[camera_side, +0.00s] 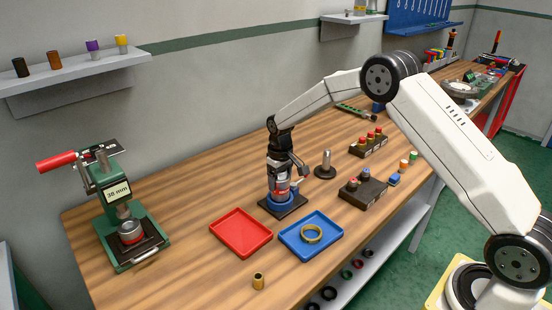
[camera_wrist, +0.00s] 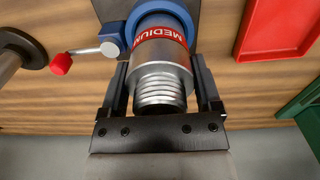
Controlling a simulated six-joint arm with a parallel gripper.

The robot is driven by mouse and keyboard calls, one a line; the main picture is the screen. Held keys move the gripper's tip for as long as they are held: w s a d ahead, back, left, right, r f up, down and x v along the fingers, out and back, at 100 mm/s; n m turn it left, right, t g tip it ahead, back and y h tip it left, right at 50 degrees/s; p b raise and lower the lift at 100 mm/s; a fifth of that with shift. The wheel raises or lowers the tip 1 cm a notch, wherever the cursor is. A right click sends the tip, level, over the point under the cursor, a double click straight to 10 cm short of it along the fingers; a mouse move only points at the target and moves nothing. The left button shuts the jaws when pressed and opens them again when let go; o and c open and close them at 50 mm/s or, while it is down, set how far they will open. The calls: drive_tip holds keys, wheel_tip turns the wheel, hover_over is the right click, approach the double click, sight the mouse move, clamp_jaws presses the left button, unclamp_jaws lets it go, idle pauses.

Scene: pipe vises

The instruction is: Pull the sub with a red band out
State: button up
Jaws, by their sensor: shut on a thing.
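The sub with a red band (camera_wrist: 160,72) is a silver threaded cylinder, its band marked MEDIUM. It stands in the blue vise (camera_wrist: 146,8), which has a lever with a red knob (camera_wrist: 60,64). My gripper (camera_wrist: 160,66) has one finger on each side of the sub and is shut on it. In the side view my gripper (camera_side: 281,166) points down over the blue vise (camera_side: 284,206), and the sub (camera_side: 282,184) shows partly between the fingers. The sub's lower end is hidden in the vise.
A red tray (camera_side: 241,233) and a blue tray (camera_side: 296,238) holding a brass ring (camera_side: 312,234) lie in front of the vise. A grey post (camera_side: 325,166) and a dark block with subs (camera_side: 363,192) stand to the right. A green press (camera_side: 122,220) stands at left.

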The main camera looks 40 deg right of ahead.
drive_tip(key=shift+r, duration=1.6)
